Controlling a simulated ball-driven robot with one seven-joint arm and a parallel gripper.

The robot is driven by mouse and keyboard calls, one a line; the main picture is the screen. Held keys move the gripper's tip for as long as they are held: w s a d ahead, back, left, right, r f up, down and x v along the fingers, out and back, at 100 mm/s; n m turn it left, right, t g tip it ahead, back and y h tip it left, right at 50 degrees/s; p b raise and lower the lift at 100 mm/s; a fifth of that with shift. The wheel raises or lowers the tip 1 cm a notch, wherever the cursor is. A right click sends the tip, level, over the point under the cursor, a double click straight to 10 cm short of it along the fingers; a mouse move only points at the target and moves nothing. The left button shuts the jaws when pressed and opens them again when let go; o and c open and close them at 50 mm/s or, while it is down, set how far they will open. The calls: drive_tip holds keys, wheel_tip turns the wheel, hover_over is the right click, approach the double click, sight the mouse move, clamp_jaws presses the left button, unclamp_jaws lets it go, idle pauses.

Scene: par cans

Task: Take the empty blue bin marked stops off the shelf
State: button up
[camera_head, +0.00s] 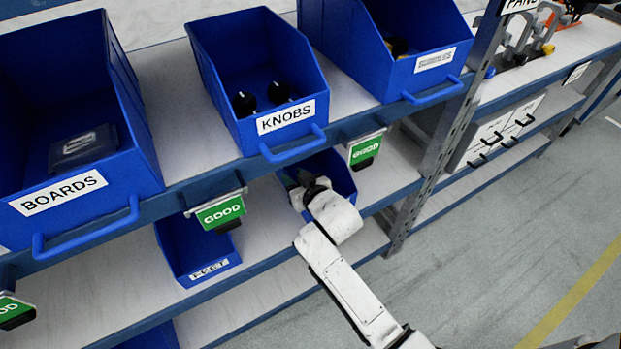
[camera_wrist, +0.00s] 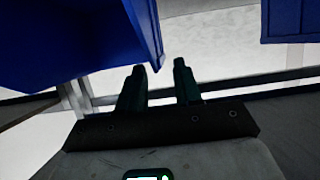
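A blue bin (camera_head: 339,172) sits on the lower shelf under the knobs bin. My wrist and arm cover much of it, and no label on it can be read, so I cannot tell whether it is the one marked stops. My gripper (camera_head: 303,190) is at this bin, and its fingers are mostly hidden in the head view. In the wrist view my gripper (camera_wrist: 160,72) has its two fingers apart with nothing between them. A blue bin wall (camera_wrist: 85,40) is close above and left of the fingers.
A blue bin (camera_head: 180,245) with a hard-to-read label stands left on the lower shelf. Bins marked boards (camera_head: 75,215) and knobs (camera_head: 245,135) stand above. Green GOOD tags (camera_head: 220,212) hang from the upper shelf edge. The floor (camera_head: 480,250) at right is clear.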

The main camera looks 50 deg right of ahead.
drive_tip(key=shift+x, duration=1.4)
drive_tip(key=shift+c, duration=0.2)
clamp_jaws()
